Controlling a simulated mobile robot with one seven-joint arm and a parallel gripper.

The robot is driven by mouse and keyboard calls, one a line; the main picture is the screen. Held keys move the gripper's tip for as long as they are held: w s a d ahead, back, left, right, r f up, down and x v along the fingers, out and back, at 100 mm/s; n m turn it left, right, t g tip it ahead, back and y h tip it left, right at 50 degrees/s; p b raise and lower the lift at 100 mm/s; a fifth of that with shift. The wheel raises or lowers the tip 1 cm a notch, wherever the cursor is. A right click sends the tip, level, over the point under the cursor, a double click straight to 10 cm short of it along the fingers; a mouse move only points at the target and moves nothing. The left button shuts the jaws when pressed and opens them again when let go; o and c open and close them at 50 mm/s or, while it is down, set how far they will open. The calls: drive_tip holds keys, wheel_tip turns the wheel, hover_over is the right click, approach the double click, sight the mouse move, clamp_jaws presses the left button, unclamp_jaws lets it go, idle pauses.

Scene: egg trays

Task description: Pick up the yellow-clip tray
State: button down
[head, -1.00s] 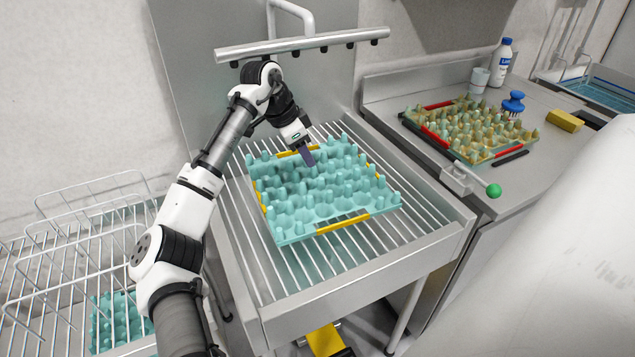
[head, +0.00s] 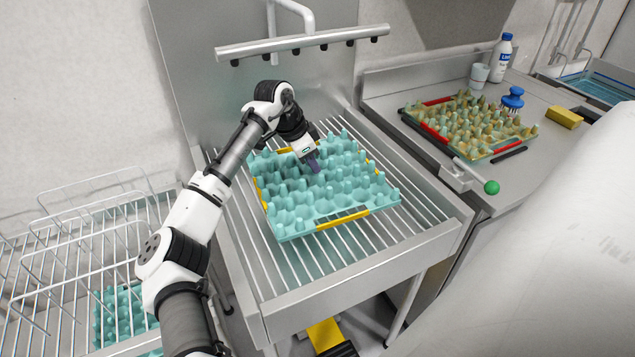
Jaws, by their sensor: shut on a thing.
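The yellow-clip tray (head: 292,232) is a teal egg tray with yellow clips on its edges, such as the front clip (head: 343,221). It lies on the wire rack of the steel stand in the middle of the head view. My gripper (head: 314,168) reaches down from the back left into the tray's middle, among its pegs. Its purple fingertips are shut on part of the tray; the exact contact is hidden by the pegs.
A dirty tray with red clips (head: 480,154) lies on the right counter (head: 575,150), near a blue brush (head: 513,98), yellow sponge (head: 564,117), cup (head: 479,75) and bottle (head: 501,57). A spray bar (head: 300,44) hangs above the rack. A wire basket (head: 85,215) stands left.

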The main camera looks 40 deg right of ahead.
drive_tip(key=shift+r, duration=0.15)
drive_tip(key=shift+r+p, duration=0.45)
drive_tip(key=shift+p, duration=0.1)
wheel_tip(320, 180, up, 3)
drive_tip(key=p, duration=0.3)
drive_tip(key=shift+r, duration=0.1)
drive_tip(key=s+a, duration=0.1)
drive_tip(key=s, duration=0.4)
drive_tip(key=s+a, duration=0.1)
drive_tip(key=s, duration=0.5)
drive_tip(key=s+a+p, duration=0.1)
drive_tip(key=s+a, duration=0.1)
drive_tip(key=s, duration=0.4)
drive_tip(key=shift+s+a+f, duration=0.1)
drive_tip(key=shift+s+f, duration=0.15)
drive_tip(key=shift+f, duration=0.15)
drive_tip(key=c, duration=1.9)
unclamp_jaws()
clamp_jaws()
